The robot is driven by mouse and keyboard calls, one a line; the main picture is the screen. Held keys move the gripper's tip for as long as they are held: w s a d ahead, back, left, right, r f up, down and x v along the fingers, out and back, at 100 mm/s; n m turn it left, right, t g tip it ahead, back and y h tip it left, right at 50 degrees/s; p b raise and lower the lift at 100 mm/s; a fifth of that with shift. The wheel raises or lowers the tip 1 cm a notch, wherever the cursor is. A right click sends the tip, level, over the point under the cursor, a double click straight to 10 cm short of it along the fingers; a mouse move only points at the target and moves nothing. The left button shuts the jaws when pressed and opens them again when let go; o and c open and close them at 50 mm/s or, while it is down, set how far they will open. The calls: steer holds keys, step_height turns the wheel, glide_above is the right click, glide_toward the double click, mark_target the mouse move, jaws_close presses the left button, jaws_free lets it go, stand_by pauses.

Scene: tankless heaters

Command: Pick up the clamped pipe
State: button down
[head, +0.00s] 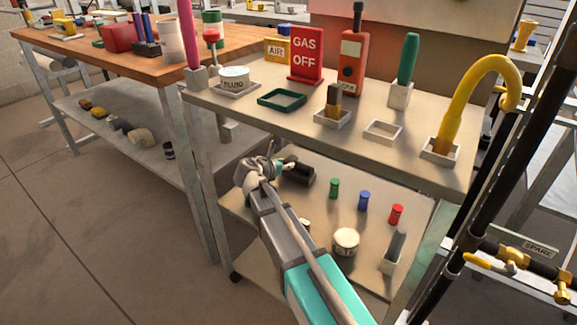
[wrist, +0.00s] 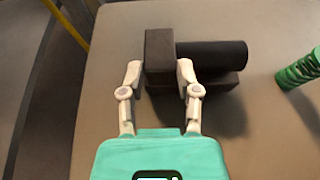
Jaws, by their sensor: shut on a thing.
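The clamped pipe is a dark cylinder (wrist: 215,54) lying sideways against a dark upright block (wrist: 160,48), with a flat dark piece under it. In the head view the dark pipe (head: 299,174) lies on the cart's lower shelf, partly hidden by my arm. My gripper (wrist: 160,72) has one pale finger on each side of the block and is shut on it, at the pipe's left end. In the head view my gripper (head: 277,168) is small and its fingers are hard to make out. The pipe appears to rest on or just above the shelf; I cannot tell which.
The lower shelf (head: 285,230) also holds green (head: 334,188), blue (head: 364,201) and red (head: 396,214) cylinders and a white round container (head: 345,242). The upper shelf (head: 360,108) overhangs it. Black pipes (head: 510,160) stand right.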

steer(key=shift+r, duration=0.2)
step_height(320, 180, up, 10)
steer(key=p, duration=0.9)
steer(key=shift+f+p, duration=0.2)
steer(key=shift+p, duration=0.15)
stand_by(0.5)
